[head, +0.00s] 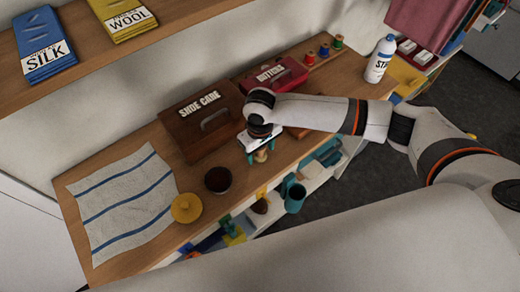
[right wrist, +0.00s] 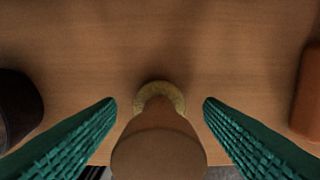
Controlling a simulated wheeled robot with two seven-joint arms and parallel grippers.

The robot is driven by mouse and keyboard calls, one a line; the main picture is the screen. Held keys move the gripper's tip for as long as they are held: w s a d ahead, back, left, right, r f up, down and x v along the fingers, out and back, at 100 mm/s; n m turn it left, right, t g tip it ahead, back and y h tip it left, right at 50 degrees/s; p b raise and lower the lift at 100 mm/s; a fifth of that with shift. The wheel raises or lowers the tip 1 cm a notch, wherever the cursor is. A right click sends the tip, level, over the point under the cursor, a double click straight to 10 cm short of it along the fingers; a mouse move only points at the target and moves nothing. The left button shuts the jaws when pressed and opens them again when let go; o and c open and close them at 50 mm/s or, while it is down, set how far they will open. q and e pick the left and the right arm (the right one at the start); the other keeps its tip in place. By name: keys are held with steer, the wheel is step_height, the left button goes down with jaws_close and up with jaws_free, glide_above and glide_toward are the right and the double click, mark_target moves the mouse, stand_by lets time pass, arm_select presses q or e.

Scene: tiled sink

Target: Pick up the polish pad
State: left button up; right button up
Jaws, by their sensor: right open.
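What looks like the polish pad, a wooden knob on a round yellowish base, stands on the wooden worktop under my right gripper. It shows in the head view (head: 261,156) and the right wrist view (right wrist: 158,148). My right gripper (head: 263,148) points down over it, with its green ribbed fingers (right wrist: 160,104) open on either side of the knob. Gaps show between knob and both fingers, so it is not gripped. The gripper partly hides the pad in the head view. My left gripper is not in view.
A brown shoe care box (head: 200,122) and a red buttons box (head: 272,75) stand behind. A dark round container (head: 218,180) and a yellow knobbed disc (head: 186,208) are to the left, before a striped cloth (head: 122,205). An orange-brown block (right wrist: 307,92) lies right of the gripper.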

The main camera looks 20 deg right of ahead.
steer(key=shift+c, duration=0.2)
steer(key=c, duration=1)
step_height(320, 180, up, 10)
steer(key=shift+r+b, duration=0.1)
steer(key=shift+b, duration=0.7)
steer(key=shift+c, duration=0.2)
steer(key=o, duration=0.4)
steer(key=c, duration=0.3)
